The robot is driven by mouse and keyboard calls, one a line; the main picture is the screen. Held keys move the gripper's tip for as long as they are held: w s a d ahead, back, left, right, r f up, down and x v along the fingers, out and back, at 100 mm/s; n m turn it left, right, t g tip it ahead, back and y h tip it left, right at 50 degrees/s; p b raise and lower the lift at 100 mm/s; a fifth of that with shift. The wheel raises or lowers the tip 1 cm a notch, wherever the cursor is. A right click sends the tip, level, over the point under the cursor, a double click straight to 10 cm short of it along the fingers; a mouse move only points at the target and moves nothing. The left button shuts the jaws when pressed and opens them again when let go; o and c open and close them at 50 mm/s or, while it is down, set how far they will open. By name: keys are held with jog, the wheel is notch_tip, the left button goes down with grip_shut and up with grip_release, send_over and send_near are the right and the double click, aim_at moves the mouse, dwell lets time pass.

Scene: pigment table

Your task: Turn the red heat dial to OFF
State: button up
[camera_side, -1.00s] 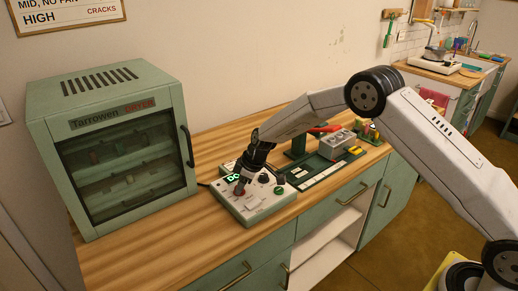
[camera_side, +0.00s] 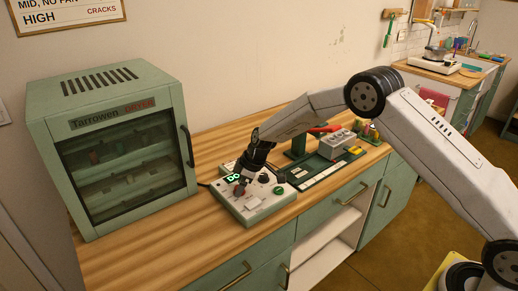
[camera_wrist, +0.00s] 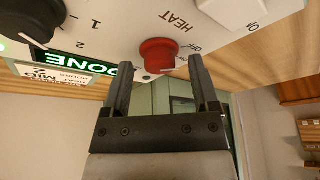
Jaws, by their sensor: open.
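The red heat dial (camera_wrist: 158,52) sits on the white face of a control box (camera_side: 255,207), beside the printed words HEAT and OFF in the wrist view. My gripper (camera_wrist: 161,62) is open, with one finger on each side of the red dial. Small gaps seem to show between the fingers and the dial, but contact cannot be ruled out. The dial's exact setting is hard to read. In the side view my gripper (camera_side: 243,181) is low over the box and largely covers the dial.
A black dial (camera_wrist: 28,20) and a green display (camera_wrist: 80,62) reading DONE are nearby, with a white ON switch (camera_wrist: 232,10). A green glass-fronted cabinet (camera_side: 120,150) stands left of the box. A green tray (camera_side: 318,176) lies to its right. The front-left counter (camera_side: 150,255) is clear.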

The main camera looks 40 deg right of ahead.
aim_at(251, 194)
jog(key=shift+r, duration=0.15)
jog(key=v, duration=0.7)
jog(key=shift+s+r, duration=0.15)
jog(key=shift+r, duration=0.05)
jog(key=shift+d, duration=0.15)
jog(key=s+d+r+m+h, duration=0.1)
jog(key=s+m, duration=0.3)
jog(key=s, duration=1.1)
jog(key=s+d+r+m+h, duration=0.2)
jog(key=s+d+m, duration=0.2)
jog(key=s, duration=1)
jog(key=shift+s+m, duration=0.4)
jog(key=shift+m, duration=0.2)
